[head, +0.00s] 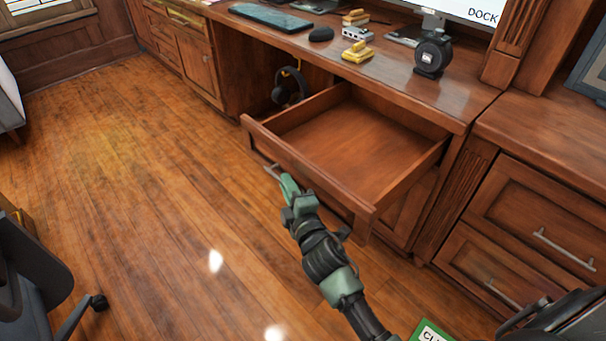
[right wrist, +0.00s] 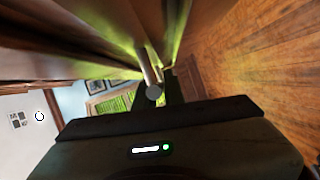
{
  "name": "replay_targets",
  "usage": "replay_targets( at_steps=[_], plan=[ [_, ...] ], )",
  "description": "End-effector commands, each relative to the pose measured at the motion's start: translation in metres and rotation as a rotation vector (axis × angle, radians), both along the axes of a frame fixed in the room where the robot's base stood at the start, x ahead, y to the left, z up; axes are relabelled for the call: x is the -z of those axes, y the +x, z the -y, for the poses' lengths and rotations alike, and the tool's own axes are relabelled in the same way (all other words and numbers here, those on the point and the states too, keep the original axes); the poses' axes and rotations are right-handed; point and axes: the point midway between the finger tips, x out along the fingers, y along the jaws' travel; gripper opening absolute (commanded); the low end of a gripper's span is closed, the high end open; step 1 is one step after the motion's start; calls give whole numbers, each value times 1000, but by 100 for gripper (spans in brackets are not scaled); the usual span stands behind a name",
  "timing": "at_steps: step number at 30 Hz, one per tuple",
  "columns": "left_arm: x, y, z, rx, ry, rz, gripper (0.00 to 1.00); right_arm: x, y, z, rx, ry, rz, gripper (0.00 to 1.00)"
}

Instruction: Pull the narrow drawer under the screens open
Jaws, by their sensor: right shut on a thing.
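The narrow drawer (head: 350,150) under the desk is pulled out, and its inside shows empty. Its bar handle (head: 272,171) is on the front panel, partly covered by my right gripper (head: 282,178). The right gripper is shut on the handle, with its arm coming from the lower right in the head view. In the right wrist view the handle's round end (right wrist: 154,92) shows between the dark fingers of the gripper. Part of a screen (head: 468,10) shows above the desk. My left gripper is not in view.
On the desk (head: 395,75) are a keyboard (head: 270,17), a mouse (head: 321,34), a yellow object (head: 357,52) and a dark round device (head: 433,54). Headphones (head: 291,87) hang behind the drawer. A chair (head: 35,275) stands at the lower left. Wood floor (head: 150,170) left of the drawer is clear.

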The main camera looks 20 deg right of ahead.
Motion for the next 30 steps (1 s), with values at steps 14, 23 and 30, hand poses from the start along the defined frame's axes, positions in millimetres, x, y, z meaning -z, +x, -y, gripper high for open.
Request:
replay_targets(
  at_steps=[14,23,30],
  plan=[
    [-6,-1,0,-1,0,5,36,1,-7,-17,0,-2,-2,0],
    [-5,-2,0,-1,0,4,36,1,-7,-17,0,-1,-2,32],
    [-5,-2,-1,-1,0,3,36,1,-8,-17,0,0,-1,32]
  ],
)
